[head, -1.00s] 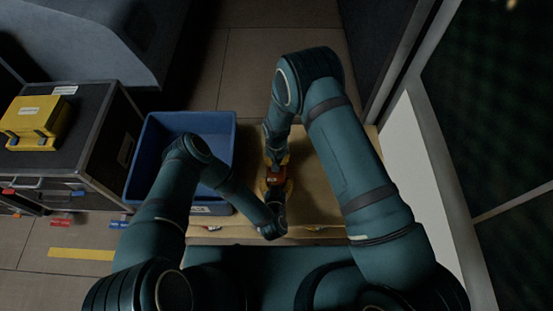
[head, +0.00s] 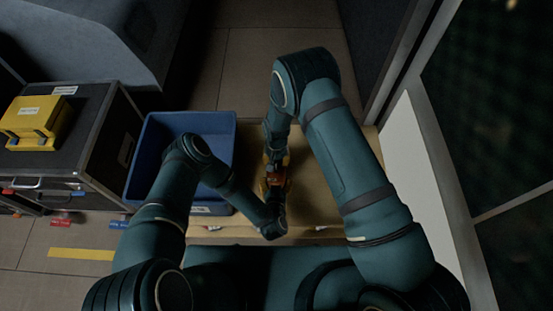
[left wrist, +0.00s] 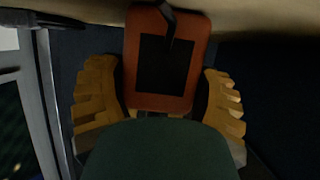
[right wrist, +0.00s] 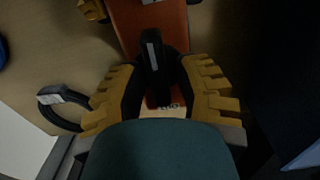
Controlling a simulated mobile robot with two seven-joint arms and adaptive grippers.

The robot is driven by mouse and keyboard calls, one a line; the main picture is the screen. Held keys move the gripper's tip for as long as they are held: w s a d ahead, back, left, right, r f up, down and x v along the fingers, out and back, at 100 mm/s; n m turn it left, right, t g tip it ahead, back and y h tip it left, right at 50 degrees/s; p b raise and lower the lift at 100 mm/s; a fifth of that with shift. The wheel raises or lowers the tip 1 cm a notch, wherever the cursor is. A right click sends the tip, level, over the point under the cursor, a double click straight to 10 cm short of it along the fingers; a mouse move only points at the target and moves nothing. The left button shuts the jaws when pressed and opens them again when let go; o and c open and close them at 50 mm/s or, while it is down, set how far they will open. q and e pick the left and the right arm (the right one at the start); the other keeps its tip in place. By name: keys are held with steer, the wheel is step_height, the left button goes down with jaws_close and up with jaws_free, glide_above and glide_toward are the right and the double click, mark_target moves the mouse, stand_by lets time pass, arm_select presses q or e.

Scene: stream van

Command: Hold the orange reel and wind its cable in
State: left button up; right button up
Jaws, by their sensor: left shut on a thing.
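The orange reel (left wrist: 131,60), with a black square panel, sits between the two yellow fingers of my left gripper (left wrist: 162,85); that gripper is shut on it. The reel also shows in the right wrist view (right wrist: 124,28), at the top. A black handle-like piece (right wrist: 153,62) with a pale label stands out from it. My right gripper (right wrist: 156,70) has its fingers apart on either side of this black piece; I cannot tell if they touch it. In the head view both grippers meet at the reel (head: 273,180) and largely hide it.
Below the reel is a tan tabletop (head: 320,205). A black ring (right wrist: 62,110) with a pale tag lies left in the right wrist view. A blue crate (head: 180,122) stands to the left, then a black case (head: 95,120) with a yellow box (head: 34,120) on top.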

steer(key=shift+o, duration=0.4)
steer(key=shift+w+r, duration=0.1)
steer(key=shift+r, duration=0.15)
step_height(320, 180, up, 12)
steer(key=shift+f, duration=0.25)
arm_select(q)
steer(key=o, duration=1.3)
